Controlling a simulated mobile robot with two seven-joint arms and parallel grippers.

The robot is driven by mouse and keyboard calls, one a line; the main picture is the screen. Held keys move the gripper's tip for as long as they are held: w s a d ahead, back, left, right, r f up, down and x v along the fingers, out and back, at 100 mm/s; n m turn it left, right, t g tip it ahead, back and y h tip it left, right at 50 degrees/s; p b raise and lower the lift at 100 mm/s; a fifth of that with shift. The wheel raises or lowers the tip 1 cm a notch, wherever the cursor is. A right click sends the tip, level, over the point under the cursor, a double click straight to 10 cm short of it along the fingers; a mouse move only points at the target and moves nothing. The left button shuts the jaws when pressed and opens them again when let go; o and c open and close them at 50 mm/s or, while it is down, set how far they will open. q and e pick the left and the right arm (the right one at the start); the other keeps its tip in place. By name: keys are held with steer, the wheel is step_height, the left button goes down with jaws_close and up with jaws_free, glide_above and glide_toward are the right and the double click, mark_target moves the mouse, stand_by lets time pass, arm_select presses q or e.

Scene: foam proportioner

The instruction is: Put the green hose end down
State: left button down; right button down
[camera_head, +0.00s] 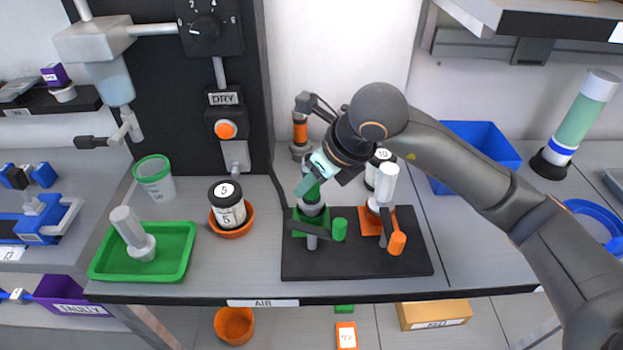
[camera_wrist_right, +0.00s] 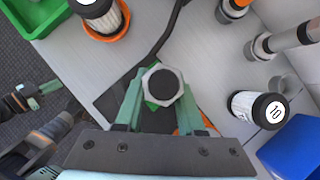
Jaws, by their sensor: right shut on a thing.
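My right gripper (camera_head: 312,186) reaches over the black base plate from the upper right. It is shut on the green hose end (camera_head: 313,209), a grey fitting with green on it. In the right wrist view, the hose end shows as a hex collar with a dark centre (camera_wrist_right: 162,84) between my right fingertips (camera_wrist_right: 161,98). It is above or at the green-marked valve (camera_head: 339,230); I cannot tell whether they touch. My left gripper (camera_wrist_right: 48,102) shows small at the left of the right wrist view, away from the bench objects; its opening is unclear.
The orange-marked valve (camera_head: 396,242) stands on the black plate (camera_head: 350,265). Left are a bottle marked 5 (camera_head: 228,205), a green tray (camera_head: 180,250) and a clear cup (camera_head: 154,178). A bottle marked 10 (camera_wrist_right: 258,110) and a blue bin (camera_head: 480,150) are to the right.

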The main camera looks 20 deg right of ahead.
steer(key=shift+f+b, duration=0.25)
steer(key=shift+b, duration=0.1)
steer(key=c, duration=1)
jaws_free()
steer(key=o, duration=0.5)
steer(key=shift+r+p, duration=0.55)
steer(key=v, duration=1.1)
steer(key=shift+s+d+r, duration=0.1)
steer(key=shift+s+r, duration=0.1)
steer(key=shift+s, duration=0.05)
